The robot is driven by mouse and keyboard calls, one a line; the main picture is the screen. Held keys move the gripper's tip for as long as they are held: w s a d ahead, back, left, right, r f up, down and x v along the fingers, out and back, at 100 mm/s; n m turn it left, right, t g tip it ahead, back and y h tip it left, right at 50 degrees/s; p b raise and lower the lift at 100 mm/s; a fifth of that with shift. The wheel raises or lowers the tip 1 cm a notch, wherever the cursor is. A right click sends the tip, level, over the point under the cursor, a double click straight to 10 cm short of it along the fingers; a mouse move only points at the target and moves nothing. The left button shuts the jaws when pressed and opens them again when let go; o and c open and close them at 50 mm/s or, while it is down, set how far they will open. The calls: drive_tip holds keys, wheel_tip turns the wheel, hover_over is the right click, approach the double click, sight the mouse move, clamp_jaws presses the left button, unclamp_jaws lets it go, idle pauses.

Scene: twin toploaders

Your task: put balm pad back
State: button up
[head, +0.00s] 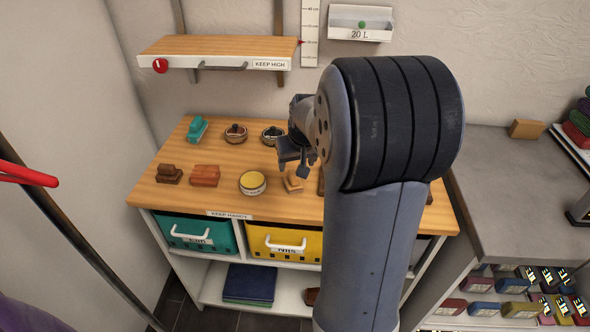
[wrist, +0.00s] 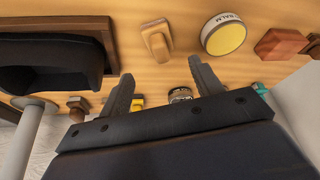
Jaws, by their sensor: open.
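The balm pad (head: 252,183) is a round tin with a yellow top and a pale rim. It lies flat on the wooden worktop (head: 215,203), near the front middle. In the wrist view the balm pad (wrist: 224,36) shows "BALM" on its rim. My gripper (head: 294,162) is open, with nothing between its fingers, above the worktop to the right of and behind the pad. In the wrist view the two fingers of my gripper (wrist: 161,78) are spread, and the pad lies beyond the right finger. My arm hides the worktop's right part in the head view.
A tan wooden block (head: 292,182) stands right of the pad, a reddish block (head: 205,175) left. Two round pots (head: 236,133) and a teal tool (head: 198,128) stand behind. A "KEEP HIGH" shelf (head: 215,46) hangs above; teal (head: 200,232) and yellow (head: 283,242) bins sit below.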

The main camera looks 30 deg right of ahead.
drive_tip(key=shift+v, duration=1.2)
